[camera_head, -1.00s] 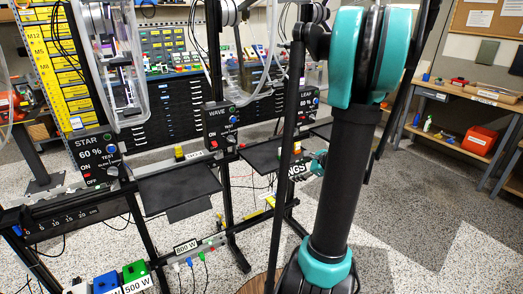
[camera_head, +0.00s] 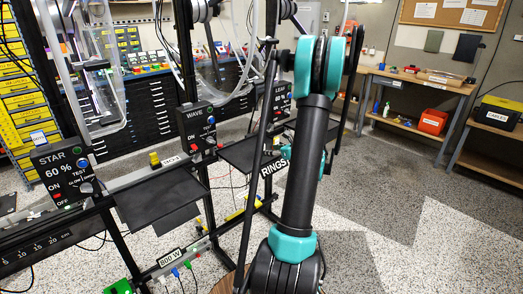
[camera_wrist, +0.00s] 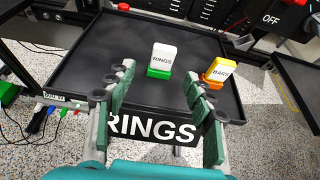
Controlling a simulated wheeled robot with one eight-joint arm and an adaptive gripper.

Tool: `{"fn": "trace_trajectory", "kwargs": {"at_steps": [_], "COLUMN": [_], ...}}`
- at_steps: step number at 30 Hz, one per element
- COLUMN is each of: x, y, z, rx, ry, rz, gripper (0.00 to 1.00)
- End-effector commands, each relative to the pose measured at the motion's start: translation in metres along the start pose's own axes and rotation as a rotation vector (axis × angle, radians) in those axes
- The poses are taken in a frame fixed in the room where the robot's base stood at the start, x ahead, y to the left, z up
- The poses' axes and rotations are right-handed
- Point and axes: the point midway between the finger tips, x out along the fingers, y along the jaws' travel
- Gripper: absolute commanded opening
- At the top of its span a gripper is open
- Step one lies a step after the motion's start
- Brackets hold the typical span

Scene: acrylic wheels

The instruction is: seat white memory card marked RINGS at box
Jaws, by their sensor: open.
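A white card marked RINGS (camera_wrist: 163,56) stands upright in a green base (camera_wrist: 158,73) on a black tray (camera_wrist: 90,70) in the wrist view. My gripper (camera_wrist: 158,78) is open and empty, its green-padded fingers spread on either side of the card's line, nearer the camera. I cannot tell whether they are level with the card. A black box marked OFF (camera_wrist: 271,18) shows at the top right. In the head view, black boxes marked STAR (camera_head: 65,172), WAVE (camera_head: 197,130) and LEAF (camera_head: 278,97) stand along a rack; my arm hides part of the area beyond.
A RINGS label (camera_wrist: 150,128) is on the tray's front edge. Rack posts and hanging cables stand close by. Open speckled floor (camera_head: 400,210) lies to the right.

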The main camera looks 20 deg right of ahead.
Motion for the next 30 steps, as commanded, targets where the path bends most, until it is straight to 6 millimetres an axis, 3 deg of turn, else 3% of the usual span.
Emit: {"fn": "trace_trajectory", "kwargs": {"at_steps": [3, 13, 21, 29, 30], "x": [0.016, 0.036, 0.072, 0.076, 0.076], "y": [0.000, -0.001, -0.002, -0.003, -0.003], "z": [0.000, 0.001, 0.003, 0.003, 0.003], "rx": [-0.001, -0.002, -0.003, -0.001, -0.001], "ry": [0.000, 0.000, 0.001, 0.001, 0.001], "rz": [0.001, 0.001, 0.002, 0.000, 0.000], "gripper": [0.53, 0.53, 0.53, 0.53, 0.48]}}
